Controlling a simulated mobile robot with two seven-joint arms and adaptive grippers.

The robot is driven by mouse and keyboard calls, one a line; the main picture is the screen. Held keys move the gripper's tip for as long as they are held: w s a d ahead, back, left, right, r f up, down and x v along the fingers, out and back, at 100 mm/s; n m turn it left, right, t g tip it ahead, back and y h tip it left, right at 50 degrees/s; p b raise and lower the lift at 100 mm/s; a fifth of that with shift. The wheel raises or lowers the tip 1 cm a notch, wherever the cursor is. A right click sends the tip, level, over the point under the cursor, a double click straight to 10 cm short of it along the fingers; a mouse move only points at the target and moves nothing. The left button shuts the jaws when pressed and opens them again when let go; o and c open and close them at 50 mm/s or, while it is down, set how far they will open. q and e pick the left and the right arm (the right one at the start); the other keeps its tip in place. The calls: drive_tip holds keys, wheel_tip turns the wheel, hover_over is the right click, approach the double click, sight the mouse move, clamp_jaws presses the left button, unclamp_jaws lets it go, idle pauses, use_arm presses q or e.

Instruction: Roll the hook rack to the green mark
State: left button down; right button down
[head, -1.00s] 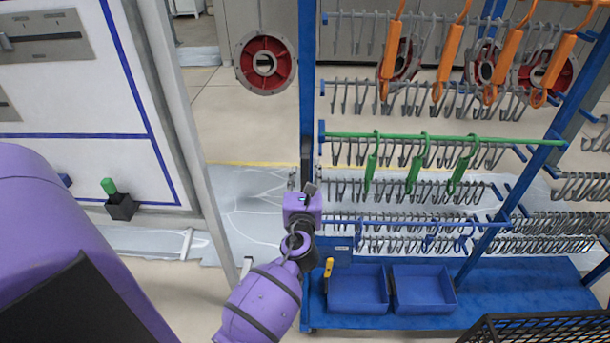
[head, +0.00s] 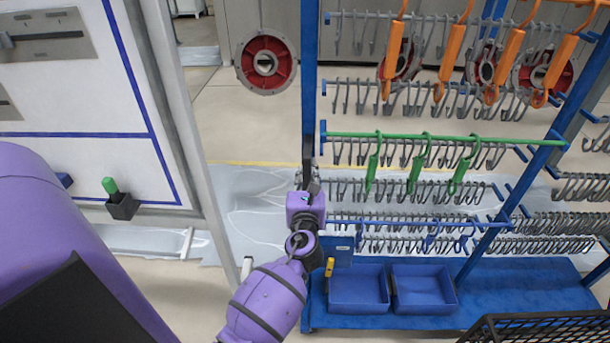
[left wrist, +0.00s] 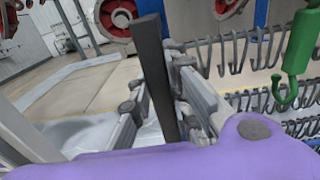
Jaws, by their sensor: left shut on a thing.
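The hook rack has a blue frame (head: 309,60), rows of grey hooks and a blue base (head: 420,315). A dark upright bar (head: 308,150) stands at its left post. My left gripper (head: 305,180) is at this bar. In the left wrist view, the fingers (left wrist: 158,95) are closed around the dark bar (left wrist: 153,70), one on each side. Orange hooks (head: 508,60) and green hooks (head: 414,170) hang on the rack. I see no green mark on the floor. My right gripper is out of view.
Two blue bins (head: 358,290) sit on the rack's base. A red and grey disc (head: 266,63) hangs left of the rack. A white panel (head: 75,100) with a grey post (head: 185,100) stands at the left. A black mesh basket (head: 540,327) is at the lower right.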

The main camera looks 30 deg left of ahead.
use_arm(q)
drive_tip(key=w+d, duration=0.4)
drive_tip(key=d, duration=0.3)
drive_tip(key=shift+w+d, duration=0.35)
drive_tip(key=c, duration=1.6)
unclamp_jaws()
drive_tip(key=shift+s+a, duration=0.1)
drive_tip(key=shift+c, duration=0.2)
drive_tip(key=shift+w+d+h, duration=0.3)
drive_tip(key=shift+w+d, duration=0.05)
drive_tip(key=shift+d, duration=0.2)
drive_tip(key=shift+s+a, duration=0.1)
drive_tip(key=v, duration=1.2)
drive_tip(key=shift+f, duration=0.2)
